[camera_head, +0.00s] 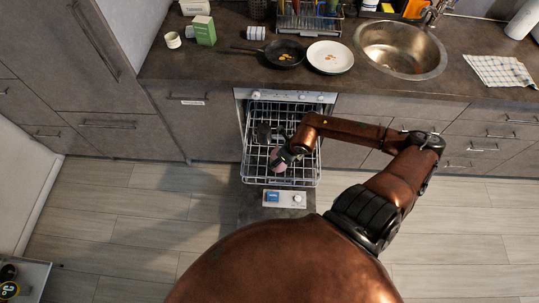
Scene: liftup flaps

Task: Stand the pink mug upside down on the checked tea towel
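A small pink shape, likely the pink mug (279,165), is in the pulled-out dishwasher rack. My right arm reaches in from the right, and its gripper (284,158) is at the pink shape, partly covering it. The fingers are too small and dark to tell whether they are shut on it. The mug's pose is unclear. The checked tea towel (504,72) lies flat on the counter at the far right, right of the sink, with nothing on its visible part. My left gripper is not in view.
The dishwasher rack (252,182) also holds dark items (265,132). Its door is down. On the counter are a pan (270,50), a white plate (330,57), a sink (400,48), a green box (204,30) and a white cup (173,40). The floor beside the dishwasher is clear.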

